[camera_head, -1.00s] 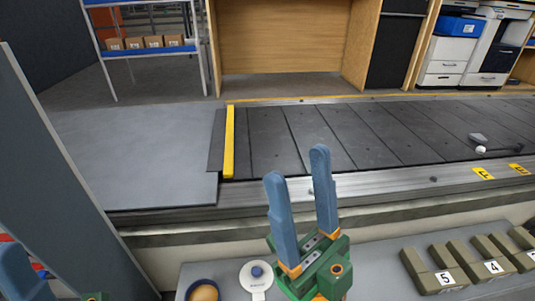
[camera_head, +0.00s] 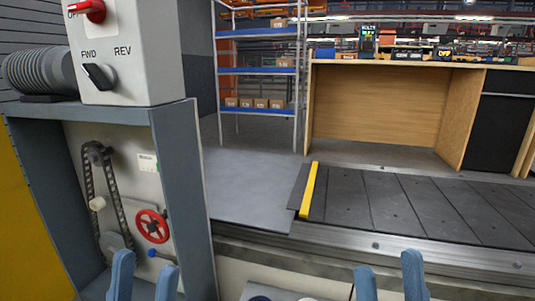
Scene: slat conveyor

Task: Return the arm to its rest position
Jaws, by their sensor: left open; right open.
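My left gripper (camera_head: 144,276) shows at the bottom left, its two blue fingers apart with nothing seen between them. It is in front of the lower part of the grey machine cabinet. My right gripper (camera_head: 390,279) shows at the bottom right of centre, its two blue fingertips apart and nothing seen between them. It is in front of the conveyor's near side. The lower parts of both grippers are cut off by the frame's bottom edge.
A control box with a black FWD/REV switch (camera_head: 98,76) tops the cabinet (camera_head: 184,180), which holds a red handwheel (camera_head: 152,226) and a chain. The slat conveyor (camera_head: 400,205) with a yellow strip (camera_head: 309,191) runs right. A shelf rack (camera_head: 257,70) and wooden desk (camera_head: 385,104) stand behind.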

